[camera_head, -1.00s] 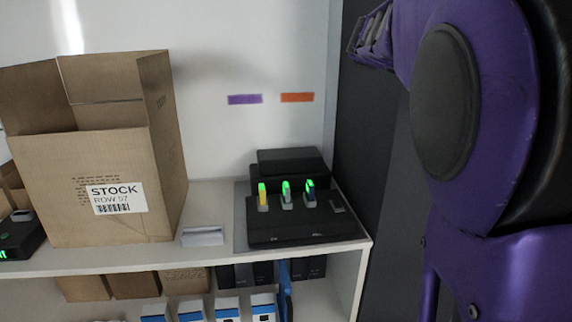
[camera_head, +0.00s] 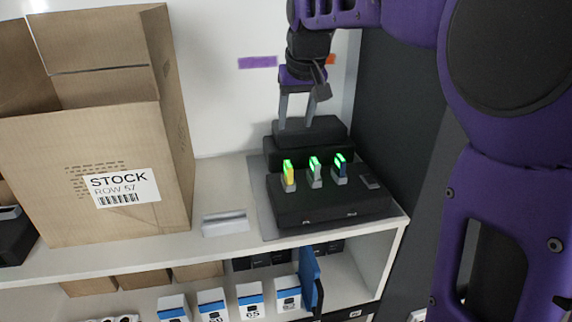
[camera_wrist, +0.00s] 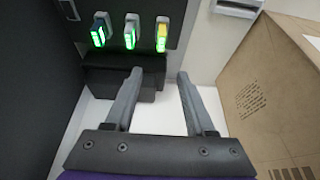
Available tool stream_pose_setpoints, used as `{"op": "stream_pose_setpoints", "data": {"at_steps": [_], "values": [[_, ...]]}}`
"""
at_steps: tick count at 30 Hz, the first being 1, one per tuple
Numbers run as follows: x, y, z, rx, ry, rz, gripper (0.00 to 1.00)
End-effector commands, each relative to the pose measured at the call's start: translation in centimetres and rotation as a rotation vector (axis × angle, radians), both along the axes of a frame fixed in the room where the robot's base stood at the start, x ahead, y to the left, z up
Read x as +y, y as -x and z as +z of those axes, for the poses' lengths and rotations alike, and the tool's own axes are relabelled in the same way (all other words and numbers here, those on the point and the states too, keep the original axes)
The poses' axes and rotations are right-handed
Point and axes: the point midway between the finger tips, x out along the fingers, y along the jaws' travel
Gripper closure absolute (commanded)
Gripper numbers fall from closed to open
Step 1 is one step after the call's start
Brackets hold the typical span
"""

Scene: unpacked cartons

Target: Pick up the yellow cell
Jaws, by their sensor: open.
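The yellow cell (camera_head: 289,173) stands upright in the leftmost slot of a black charger (camera_head: 330,207) on the shelf, with a green light on its top. In the wrist view the yellow cell (camera_wrist: 162,34) is the rightmost of the three. A grey cell (camera_head: 315,172) and a dark blue cell (camera_head: 340,168) stand beside it. My gripper (camera_head: 297,122) is open and empty, above and behind the cells, in front of the back wall. In the wrist view my gripper (camera_wrist: 159,75) points toward the charger, with its fingertips apart from the cells.
A large open carton (camera_head: 100,165) stands left of the charger. A small light grey block (camera_head: 225,222) lies between them. A dark panel (camera_head: 385,130) bounds the right side.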

Motion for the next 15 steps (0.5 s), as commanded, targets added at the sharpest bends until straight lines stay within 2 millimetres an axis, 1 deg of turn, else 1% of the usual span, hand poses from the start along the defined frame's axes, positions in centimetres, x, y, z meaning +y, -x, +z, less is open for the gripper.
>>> {"op": "stream_pose_setpoints", "data": {"at_steps": [1,9,12,15], "values": [[0.1,-0.3,-1.3,0.006,0.001,0.0,0.45],[0.5,-2.5,-6.8,0.006,0.003,-0.002,0.45],[0.6,-3.2,-8.5,0.005,0.003,-0.003,0.45],[0.7,-3.7,-9.6,0.005,0.003,-0.003,0.45]]}}
